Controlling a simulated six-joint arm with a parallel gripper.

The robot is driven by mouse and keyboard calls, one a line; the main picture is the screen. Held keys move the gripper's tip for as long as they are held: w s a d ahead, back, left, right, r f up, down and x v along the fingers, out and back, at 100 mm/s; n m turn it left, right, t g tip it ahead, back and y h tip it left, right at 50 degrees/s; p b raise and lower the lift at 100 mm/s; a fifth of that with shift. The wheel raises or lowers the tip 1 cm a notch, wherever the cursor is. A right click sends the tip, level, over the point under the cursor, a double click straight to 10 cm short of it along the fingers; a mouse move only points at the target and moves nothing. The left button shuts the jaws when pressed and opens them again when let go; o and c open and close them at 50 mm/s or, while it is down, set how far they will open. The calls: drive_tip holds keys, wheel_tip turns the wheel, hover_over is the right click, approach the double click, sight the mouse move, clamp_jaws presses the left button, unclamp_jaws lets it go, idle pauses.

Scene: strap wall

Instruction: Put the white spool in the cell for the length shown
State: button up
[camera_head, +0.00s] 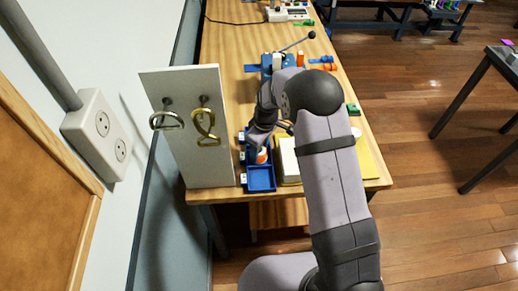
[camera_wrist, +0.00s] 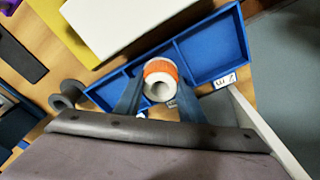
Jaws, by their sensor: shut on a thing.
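The white spool (camera_head: 262,157), with an orange band around it, also shows in the wrist view (camera_wrist: 160,80). My gripper (camera_wrist: 158,95) is shut on it, with one finger on each side. The blue tray (camera_head: 261,180) has cells in a row along the table's left side; it also shows in the wrist view (camera_wrist: 215,48). The spool is over or in the middle part of the tray; I cannot tell whether it touches the floor of a cell. The near cell is empty. Small white labels (camera_wrist: 225,80) sit along the tray's edge, too small to read surely.
A white upright panel (camera_head: 190,130) with silver and gold loops on hooks stands left of the tray. A white block (camera_head: 290,158) on a yellow sheet (camera_head: 370,165) lies to its right. A blue device with a black-knobbed lever (camera_head: 311,35) stands farther back. A dark grey spool-like thing (camera_wrist: 68,92) lies beyond the tray's end.

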sight(263, 152)
drive_tip(key=shift+f, duration=0.15)
drive_tip(key=shift+f, duration=0.15)
drive_tip(key=o, duration=0.8)
drive_tip(key=shift+o, duration=0.2)
wheel_tip(263, 152, up, 12)
drive_tip(key=s+d+b, duration=0.1)
drive_tip(key=b, duration=0.2)
drive_tip(key=shift+d, duration=0.1)
drive_tip(key=s+d+f+m, duration=0.1)
drive_tip(key=s+d+m, duration=0.3)
drive_tip(key=s, duration=0.8)
drive_tip(key=s+d+f+m+h, duration=0.1)
drive_tip(key=s+d+m, duration=0.4)
drive_tip(key=s, duration=0.8)
drive_tip(key=shift+s+f+m+g, duration=0.2)
drive_tip(key=shift+m+g, duration=0.2)
drive_tip(key=shift+m, duration=0.2)
